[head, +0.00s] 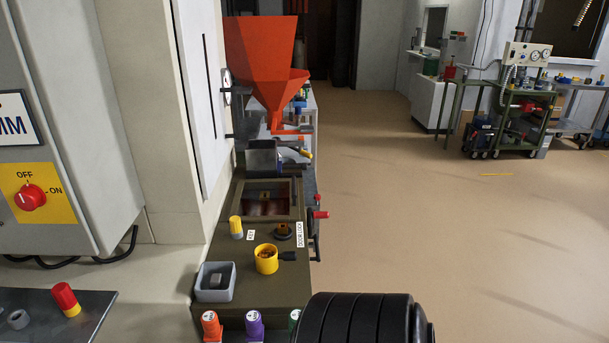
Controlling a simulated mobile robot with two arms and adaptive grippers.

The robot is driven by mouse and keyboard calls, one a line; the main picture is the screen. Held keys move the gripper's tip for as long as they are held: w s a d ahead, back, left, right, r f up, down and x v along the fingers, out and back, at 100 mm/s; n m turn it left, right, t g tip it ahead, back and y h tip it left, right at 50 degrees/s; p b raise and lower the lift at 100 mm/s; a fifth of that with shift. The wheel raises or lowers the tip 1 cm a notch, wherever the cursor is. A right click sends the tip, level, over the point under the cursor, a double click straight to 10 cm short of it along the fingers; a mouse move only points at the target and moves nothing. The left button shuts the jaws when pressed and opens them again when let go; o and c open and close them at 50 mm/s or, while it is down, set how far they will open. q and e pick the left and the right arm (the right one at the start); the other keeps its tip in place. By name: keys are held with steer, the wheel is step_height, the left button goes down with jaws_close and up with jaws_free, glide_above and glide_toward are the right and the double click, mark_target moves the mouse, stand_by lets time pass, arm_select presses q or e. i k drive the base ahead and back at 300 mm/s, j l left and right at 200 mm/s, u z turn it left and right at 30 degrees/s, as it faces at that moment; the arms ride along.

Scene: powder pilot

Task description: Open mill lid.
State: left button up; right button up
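An olive-brown machine (220,250), which appears to be the mill, stands left of centre in the head view. Its top has a framed rectangular panel (265,184) with a dark reddish area inside; I cannot tell whether this is the lid, or open or shut. Near it are a black round knob (283,232) and a label that seems to read "DOOR LOCK" (299,235). A red-tipped handle (320,214) sticks out on the right side. An orange hopper (262,60) rises behind. Neither of my grippers is in view.
A yellow cup (266,260), a yellow-and-grey knob (236,227) and a grey box (214,283) sit on the machine top. Orange and purple caps line its front. A grey switch cabinet (60,215) stands left. The floor (450,235) at right is clear.

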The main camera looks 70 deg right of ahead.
mark_target(294, 207)
steer(key=k+l, duration=0.1)
steer(key=l, duration=0.95)
steer(key=k+l, duration=0.15)
steer(key=l, duration=0.4)
steer(key=k+l, duration=0.1)
steer(key=l, duration=1)
steer(key=k+l, duration=0.15)
steer(key=l, duration=0.35)
steer(key=u, duration=0.05)
